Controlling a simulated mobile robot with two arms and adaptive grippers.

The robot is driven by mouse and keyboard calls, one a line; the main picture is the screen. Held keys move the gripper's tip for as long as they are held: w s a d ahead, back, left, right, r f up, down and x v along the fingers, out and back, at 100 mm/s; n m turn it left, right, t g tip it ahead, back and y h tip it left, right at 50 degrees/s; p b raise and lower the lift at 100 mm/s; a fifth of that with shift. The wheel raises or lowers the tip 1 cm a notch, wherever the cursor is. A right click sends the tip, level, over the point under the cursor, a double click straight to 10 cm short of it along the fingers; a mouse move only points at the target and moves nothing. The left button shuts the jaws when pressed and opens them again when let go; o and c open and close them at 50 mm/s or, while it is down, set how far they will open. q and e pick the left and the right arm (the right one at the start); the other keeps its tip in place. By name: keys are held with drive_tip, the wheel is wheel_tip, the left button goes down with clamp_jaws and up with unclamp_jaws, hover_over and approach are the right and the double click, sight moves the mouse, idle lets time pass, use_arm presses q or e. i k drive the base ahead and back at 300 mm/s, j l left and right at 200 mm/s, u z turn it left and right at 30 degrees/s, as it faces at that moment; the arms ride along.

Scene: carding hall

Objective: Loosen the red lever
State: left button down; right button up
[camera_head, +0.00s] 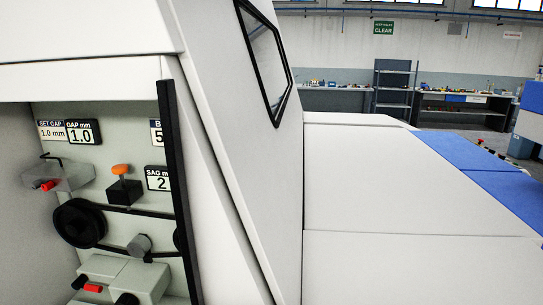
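Several small red parts show inside the open bay of the white machine at the left of the head view. One red lever (48,185) sits on a grey block (72,175) at the upper left of the bay. I cannot tell which one the task means. Neither of my grippers is in view.
An orange knob (121,170) tops a black block. A belt runs around a black pulley (80,223). A gap display (83,132) reads 1.0. A black edge strip (174,170) bounds the bay, and the white housing (375,180) fills the middle.

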sight(79, 283)
drive_tip(key=u, duration=1.35)
